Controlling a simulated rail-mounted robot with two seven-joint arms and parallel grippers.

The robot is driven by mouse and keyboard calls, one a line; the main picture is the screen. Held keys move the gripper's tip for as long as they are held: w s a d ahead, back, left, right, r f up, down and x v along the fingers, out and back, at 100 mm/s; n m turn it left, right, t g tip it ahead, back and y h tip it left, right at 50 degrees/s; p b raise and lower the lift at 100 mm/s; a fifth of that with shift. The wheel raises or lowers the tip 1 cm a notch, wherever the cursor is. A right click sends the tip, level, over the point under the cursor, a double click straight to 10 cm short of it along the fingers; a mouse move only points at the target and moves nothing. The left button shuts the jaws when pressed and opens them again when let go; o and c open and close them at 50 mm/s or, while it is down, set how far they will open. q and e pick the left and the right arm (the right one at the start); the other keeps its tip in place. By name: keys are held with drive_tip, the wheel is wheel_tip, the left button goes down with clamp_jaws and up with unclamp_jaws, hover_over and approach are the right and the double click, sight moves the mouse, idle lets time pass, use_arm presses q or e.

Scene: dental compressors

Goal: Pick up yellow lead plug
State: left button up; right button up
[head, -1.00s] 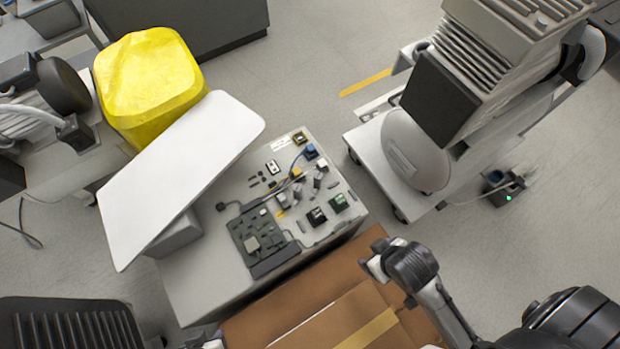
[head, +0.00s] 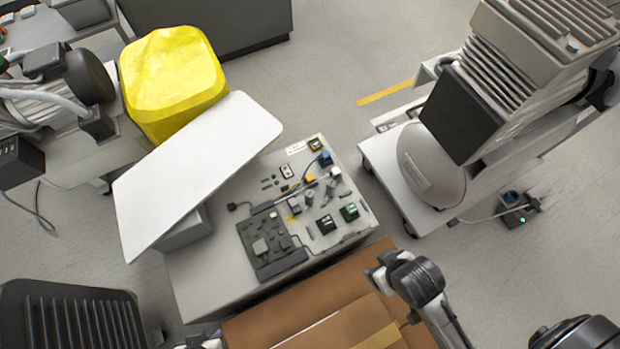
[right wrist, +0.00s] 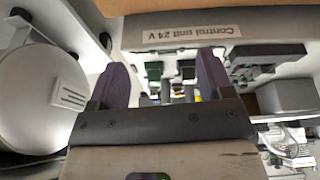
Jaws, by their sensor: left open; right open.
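The small yellow lead plug (head: 308,179) sits on the top panel of the grey control unit (head: 205,280), beside the blue plug (head: 324,158) and white plug (head: 335,172). A small yellow patch (right wrist: 197,97) shows between my fingers in the right wrist view. My left gripper (head: 207,342) is only partly seen at the bottom edge, apart from the plug. My right gripper (right wrist: 163,68) is open and empty, its dark fingers spread towards the unit and apart from the plug.
A brown cardboard box (head: 290,310) lies in front of the unit. A white tilted panel (head: 195,170) and a yellow covered block (head: 172,80) stand left. A white cart (head: 385,165) with a compressor stands right.

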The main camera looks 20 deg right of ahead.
idle(0.4)
drive_tip(key=c, duration=0.3)
drive_tip(key=shift+w+r, duration=0.1)
